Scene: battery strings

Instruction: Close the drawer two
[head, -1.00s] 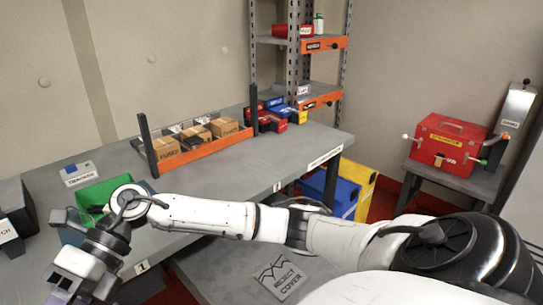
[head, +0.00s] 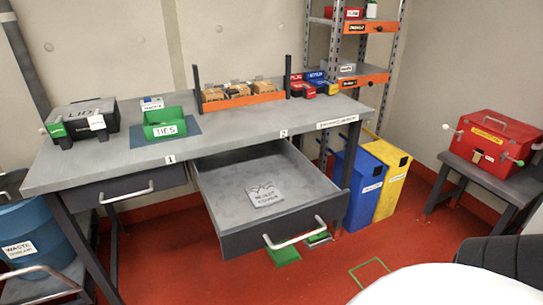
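Drawer two (head: 280,242) is pulled far out from under the grey workbench (head: 225,136), below the label 2. Its front carries a light bar handle (head: 293,236). A grey plate marked "reject cover" (head: 265,195) lies inside on the drawer floor. Drawer one (head: 140,186), below the label 1, is shut. Neither of my grippers is in view.
On the bench are a black case (head: 80,120), a green bin marked "ties" (head: 164,124) and an orange-fronted rack of boxes (head: 241,101). Blue (head: 366,190) and yellow (head: 393,180) bins stand right of the drawer.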

